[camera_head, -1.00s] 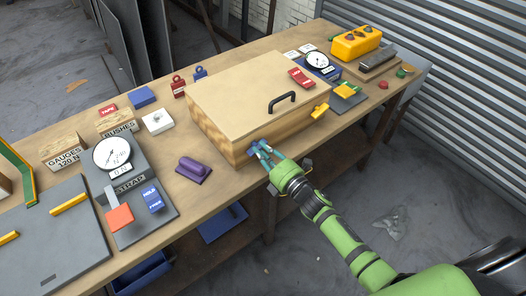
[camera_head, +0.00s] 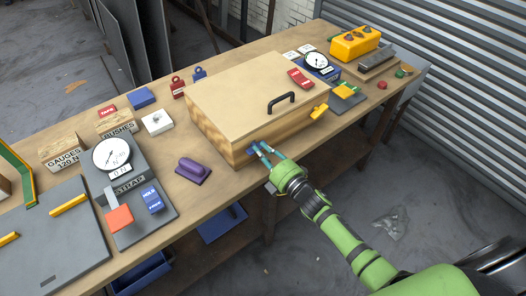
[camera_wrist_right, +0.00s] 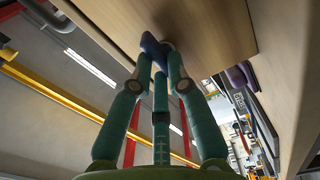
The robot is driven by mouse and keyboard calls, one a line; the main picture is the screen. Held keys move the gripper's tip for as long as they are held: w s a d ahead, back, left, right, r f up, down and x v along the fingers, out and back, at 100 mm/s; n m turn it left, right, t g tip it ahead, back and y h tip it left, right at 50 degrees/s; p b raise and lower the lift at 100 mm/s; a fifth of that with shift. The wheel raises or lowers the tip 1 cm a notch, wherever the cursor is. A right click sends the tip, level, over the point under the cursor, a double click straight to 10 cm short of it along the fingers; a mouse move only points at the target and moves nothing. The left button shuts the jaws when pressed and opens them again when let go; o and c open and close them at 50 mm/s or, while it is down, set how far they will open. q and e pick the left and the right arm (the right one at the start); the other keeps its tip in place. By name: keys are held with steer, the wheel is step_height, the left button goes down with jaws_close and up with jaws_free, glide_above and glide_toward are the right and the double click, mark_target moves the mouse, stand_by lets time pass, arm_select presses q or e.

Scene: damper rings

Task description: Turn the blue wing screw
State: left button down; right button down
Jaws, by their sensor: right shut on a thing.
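The blue wing screw (camera_head: 252,149) sits on the front face of the wooden box (camera_head: 205,127), near its left front corner. It also shows in the right wrist view (camera_wrist_right: 152,46), against the wooden face. My right gripper (camera_head: 262,148) reaches in from the lower right with its green fingers on the screw. In the right wrist view the fingertips (camera_wrist_right: 158,58) are shut on the screw's wing and hide part of it. A yellow wing screw (camera_head: 320,111) is on the same front face, farther right. My left gripper is not in view.
The box lid carries a black handle (camera_head: 282,101) and a red block (camera_head: 300,78). A purple block (camera_head: 193,171) lies left of the box, near a dial gauge (camera_head: 112,154) on a dark plate. The floor in front of the bench is open.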

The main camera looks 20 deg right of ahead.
steer(key=c, duration=1.2)
jaws_free()
steer(key=v, duration=1.2)
